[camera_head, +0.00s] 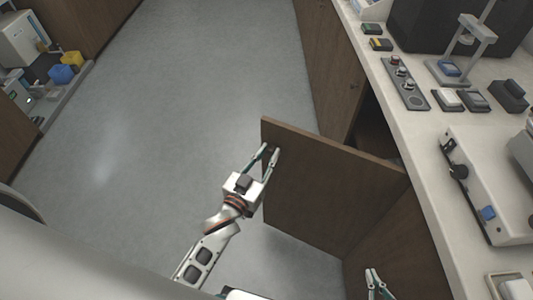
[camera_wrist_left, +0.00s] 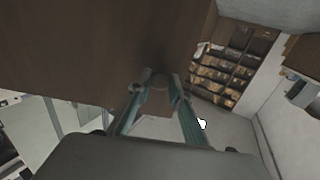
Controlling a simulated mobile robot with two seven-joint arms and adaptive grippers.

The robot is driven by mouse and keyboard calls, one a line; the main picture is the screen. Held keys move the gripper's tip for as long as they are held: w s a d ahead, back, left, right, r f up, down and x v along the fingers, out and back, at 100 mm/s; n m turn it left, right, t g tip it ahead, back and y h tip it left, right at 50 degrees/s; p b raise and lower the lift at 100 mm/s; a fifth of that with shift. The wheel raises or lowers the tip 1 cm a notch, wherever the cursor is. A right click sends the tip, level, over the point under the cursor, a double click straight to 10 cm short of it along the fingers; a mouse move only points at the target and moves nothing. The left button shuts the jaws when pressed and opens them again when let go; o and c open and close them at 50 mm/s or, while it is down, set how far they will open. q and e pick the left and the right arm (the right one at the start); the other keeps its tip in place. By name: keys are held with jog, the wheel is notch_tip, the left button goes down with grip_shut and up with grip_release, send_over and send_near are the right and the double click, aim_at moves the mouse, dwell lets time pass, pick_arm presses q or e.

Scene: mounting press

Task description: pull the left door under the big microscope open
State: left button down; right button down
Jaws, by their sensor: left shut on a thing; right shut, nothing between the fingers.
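The brown wooden door (camera_head: 325,190) under the counter stands swung well out from the cabinet front, its face toward my left arm. A dark opening (camera_head: 374,130) shows behind it. My left gripper (camera_head: 269,153) is at the door near its free upper corner, shut on the small round knob (camera_wrist_left: 160,83). In the left wrist view, the fingers of my left gripper (camera_wrist_left: 158,92) lie on either side of the knob, with the door (camera_wrist_left: 100,45) filling the upper left. My right gripper (camera_head: 373,276) is low in the head view, shut and empty, in front of the cabinet.
The pale counter (camera_head: 435,190) runs along the right with a grey device (camera_head: 490,185), a knob panel (camera_head: 403,83) and a stand (camera_head: 462,60). The grey floor (camera_head: 190,90) left of the door is clear. Another bench (camera_head: 60,95) stands at the far left.

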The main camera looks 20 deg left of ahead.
dwell(0.4)
pick_arm(q)
jog(key=c, duration=1.8)
grip_release()
jog(key=shift+c, duration=0.2)
jog(key=shift+s, duration=0.1)
jog(key=s+a, duration=0.2)
jog(key=s, duration=0.9)
jog(key=shift+s+a, duration=0.15)
jog(key=shift+s, duration=0.2)
